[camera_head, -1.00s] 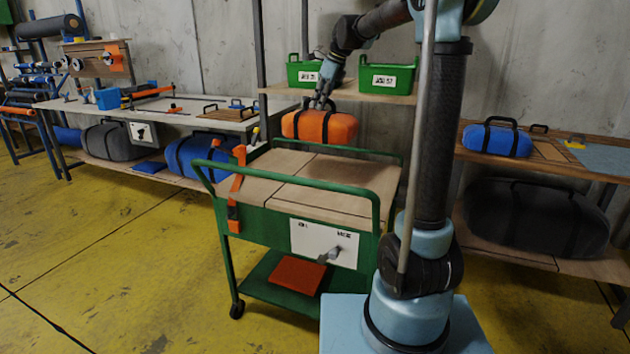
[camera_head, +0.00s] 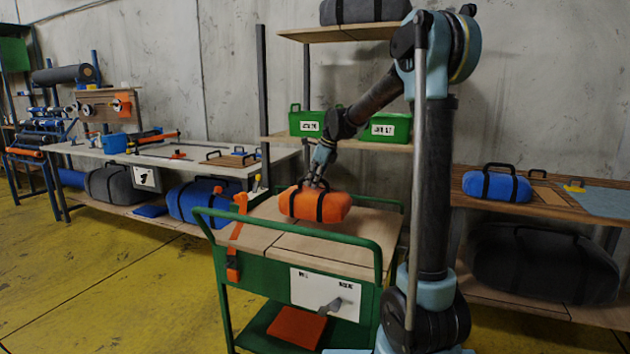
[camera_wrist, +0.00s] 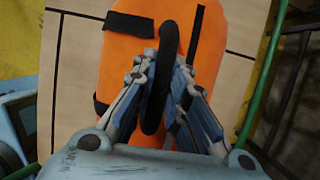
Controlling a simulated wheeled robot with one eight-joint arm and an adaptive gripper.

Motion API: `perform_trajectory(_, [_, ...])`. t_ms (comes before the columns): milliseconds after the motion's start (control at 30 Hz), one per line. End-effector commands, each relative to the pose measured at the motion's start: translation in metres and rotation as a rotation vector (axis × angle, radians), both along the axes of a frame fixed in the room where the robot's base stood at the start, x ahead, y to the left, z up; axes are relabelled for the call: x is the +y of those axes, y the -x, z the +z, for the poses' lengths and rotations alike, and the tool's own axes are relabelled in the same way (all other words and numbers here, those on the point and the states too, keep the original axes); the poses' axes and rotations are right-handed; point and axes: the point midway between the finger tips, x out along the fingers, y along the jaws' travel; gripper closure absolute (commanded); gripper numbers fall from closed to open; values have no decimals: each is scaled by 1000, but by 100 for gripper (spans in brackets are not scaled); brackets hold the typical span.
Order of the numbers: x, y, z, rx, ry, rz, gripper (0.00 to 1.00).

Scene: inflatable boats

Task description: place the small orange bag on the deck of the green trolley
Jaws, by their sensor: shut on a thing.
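The small orange bag (camera_head: 315,205) with black straps is at the green trolley's wooden deck (camera_head: 340,249), toward its far side. In the head view its underside looks very close to the deck; I cannot tell for certain whether it touches. My gripper (camera_head: 315,183) is above the bag, shut on its black handle. In the wrist view my gripper (camera_wrist: 165,75) has its fingers on both sides of the black handle (camera_wrist: 168,45), with the orange bag (camera_wrist: 125,60) below and the pale deck (camera_wrist: 72,75) around it. The gripper hides part of the bag's top.
The trolley has a green push rail (camera_head: 290,220) at the near side and an orange strap (camera_head: 236,235) at left. Green bins (camera_head: 390,128) stand on a shelf behind. A blue bag (camera_head: 496,186) lies on the right bench. The near deck is clear.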

Motion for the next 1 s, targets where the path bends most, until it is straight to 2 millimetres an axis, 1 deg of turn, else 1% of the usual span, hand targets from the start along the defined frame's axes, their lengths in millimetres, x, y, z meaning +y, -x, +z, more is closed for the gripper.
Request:
perform_trajectory(267, [0,-1,-13,0,-1,-1,100])
perform_trajectory(500, [-1,-1,-40,-1,-1,-2,100])
perform_trajectory(600, [-1,-1,-47,-1,-1,-2,100])
perform_trajectory(933, [-1,-1,-49,-1,-1,-2,100])
perform_trajectory(967, [-1,-1,-49,0,0,-2,80])
perform_trajectory(1000, [-1,-1,-49,0,0,-2,71])
